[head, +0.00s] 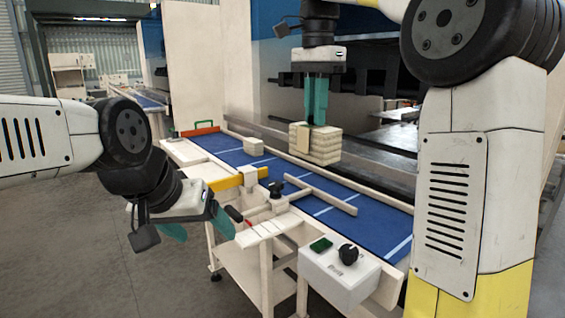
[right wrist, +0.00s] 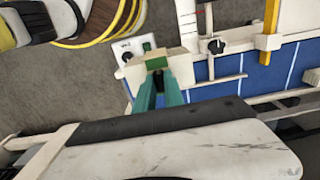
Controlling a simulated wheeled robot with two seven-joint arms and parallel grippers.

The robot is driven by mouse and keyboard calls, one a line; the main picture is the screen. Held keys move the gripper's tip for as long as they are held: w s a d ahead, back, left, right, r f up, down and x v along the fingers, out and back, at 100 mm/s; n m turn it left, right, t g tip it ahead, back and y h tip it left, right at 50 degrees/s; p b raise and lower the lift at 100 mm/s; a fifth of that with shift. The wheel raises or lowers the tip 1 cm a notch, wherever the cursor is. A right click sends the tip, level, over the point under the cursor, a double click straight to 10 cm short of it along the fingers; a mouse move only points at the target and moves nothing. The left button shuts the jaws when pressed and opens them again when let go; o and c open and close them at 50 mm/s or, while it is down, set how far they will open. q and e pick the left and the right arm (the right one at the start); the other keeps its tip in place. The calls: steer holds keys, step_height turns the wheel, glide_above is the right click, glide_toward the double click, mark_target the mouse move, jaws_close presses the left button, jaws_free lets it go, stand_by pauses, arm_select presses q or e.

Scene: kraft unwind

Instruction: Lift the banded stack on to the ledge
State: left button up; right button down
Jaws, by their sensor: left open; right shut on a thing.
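The banded stack (head: 327,145) is a pale block of layers with a tan band around it. My right gripper (head: 316,122) points down from above and is shut on it at the band. In the head view the stack appears level, against the far edge of the blue belt; whether its underside touches anything is unclear. A long grey ledge (head: 262,130) runs behind the belt, partly hidden by the stack. My left gripper (head: 200,228) is open and empty, left of the bench.
The blue belt (head: 222,146) has pale bars across it and a yellow bar (head: 238,179) at its near side. A white control box (head: 335,275) with a black knob stands at the front. A dark machine opening (head: 370,105) lies behind. Open floor is at left.

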steer(key=shift+s+a, duration=0.1)
steer(key=shift+s+a, duration=0.75)
steer(key=shift+a, duration=0.15)
steer(key=shift+w, duration=0.1)
steer(key=w+a, duration=0.7)
steer(key=w, duration=0.2)
steer(key=shift+w+a, duration=0.2)
stand_by(0.5)
